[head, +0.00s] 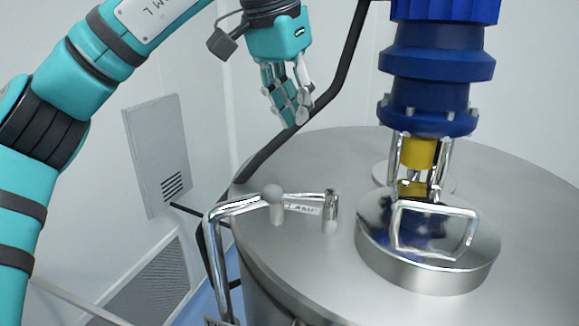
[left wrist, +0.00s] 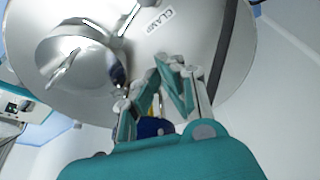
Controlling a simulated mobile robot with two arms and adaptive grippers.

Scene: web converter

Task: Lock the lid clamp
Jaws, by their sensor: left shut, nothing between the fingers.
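The lid clamp (head: 240,206) is a bent chrome bar on the left of the steel vessel top in the head view. A grey ball knob (head: 272,192) sits along it, and its right end stands short of the lid rim. A small label lies beside the bar; a label (left wrist: 160,20) reading "CLAMP" shows in the left wrist view. The round steel lid (head: 430,272) has a chrome loop handle (head: 398,228). It also shows in the left wrist view (left wrist: 62,48). My left gripper (head: 296,112) is shut and empty, above and behind the clamp, apart from it. My right gripper is out of view.
A blue motor unit (head: 432,85) with a yellow coupling (head: 418,153) stands behind the lid. A black cable (head: 335,80) runs down behind my left gripper. A grey wall panel (head: 158,150) is at the left. The air above the clamp is clear.

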